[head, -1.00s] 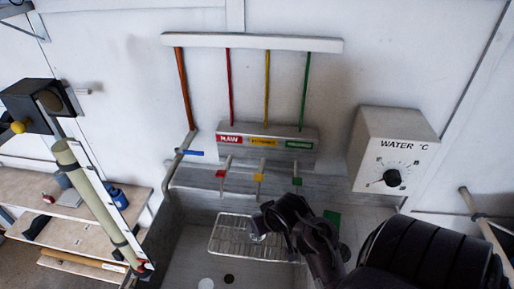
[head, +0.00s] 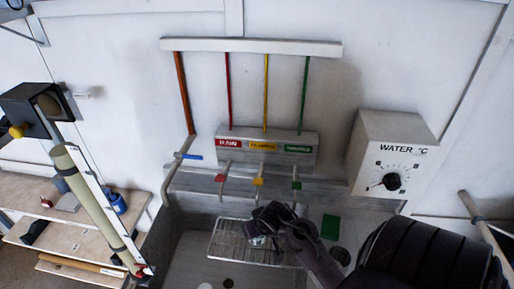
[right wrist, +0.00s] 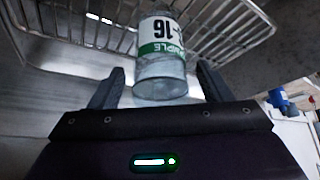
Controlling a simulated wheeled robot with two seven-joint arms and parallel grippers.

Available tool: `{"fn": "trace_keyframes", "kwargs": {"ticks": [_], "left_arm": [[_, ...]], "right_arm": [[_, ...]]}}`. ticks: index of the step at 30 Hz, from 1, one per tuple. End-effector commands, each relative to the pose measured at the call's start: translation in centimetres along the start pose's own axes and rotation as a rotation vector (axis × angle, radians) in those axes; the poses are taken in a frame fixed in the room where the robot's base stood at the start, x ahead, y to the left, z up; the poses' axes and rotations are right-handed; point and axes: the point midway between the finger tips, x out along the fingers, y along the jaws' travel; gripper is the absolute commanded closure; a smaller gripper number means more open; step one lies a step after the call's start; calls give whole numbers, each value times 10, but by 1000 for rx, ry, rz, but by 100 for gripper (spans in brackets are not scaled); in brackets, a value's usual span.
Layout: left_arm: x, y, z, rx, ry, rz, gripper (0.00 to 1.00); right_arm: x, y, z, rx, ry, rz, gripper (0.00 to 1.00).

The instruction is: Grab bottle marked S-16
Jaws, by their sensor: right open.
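A clear bottle (right wrist: 161,65) with a white and green label reading "16" and "SAMPLE" shows in the right wrist view; the front of the marking is not clear. My right gripper (right wrist: 158,85) is open, with one finger on each side of the bottle and gaps between. In the head view my right gripper (head: 268,226) is over the wire rack (head: 226,240) in the sink and hides most of the bottle. My left gripper is not in view.
The metal sink (head: 185,255) surrounds the rack. Red, yellow and green taps (head: 258,182) stand at its back edge. A water temperature box (head: 392,155) is on the wall at right. Shelves (head: 75,235) and a slanted tube (head: 95,205) are at left.

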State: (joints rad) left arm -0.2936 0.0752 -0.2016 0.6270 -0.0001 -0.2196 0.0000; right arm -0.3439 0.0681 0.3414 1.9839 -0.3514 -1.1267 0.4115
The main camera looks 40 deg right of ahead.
Motion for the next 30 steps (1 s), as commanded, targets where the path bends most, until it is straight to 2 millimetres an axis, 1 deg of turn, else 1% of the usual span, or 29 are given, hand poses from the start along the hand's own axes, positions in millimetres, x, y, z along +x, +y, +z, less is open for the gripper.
{"fn": "trace_keyframes", "kwargs": {"ticks": [1,2,12,15,23,26,30], "left_arm": [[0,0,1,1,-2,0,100],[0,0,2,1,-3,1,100],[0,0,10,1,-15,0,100],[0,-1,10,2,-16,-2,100],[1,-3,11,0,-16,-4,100],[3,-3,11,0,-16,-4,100],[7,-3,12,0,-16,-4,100]], "right_arm": [[0,0,0,0,0,0,28],[0,0,0,0,0,0,31],[0,0,0,0,-1,0,75],[-1,0,0,0,1,0,86],[-2,-1,0,0,0,0,86],[-7,-3,2,0,1,-1,86],[-21,-10,4,1,3,-2,86]]}}
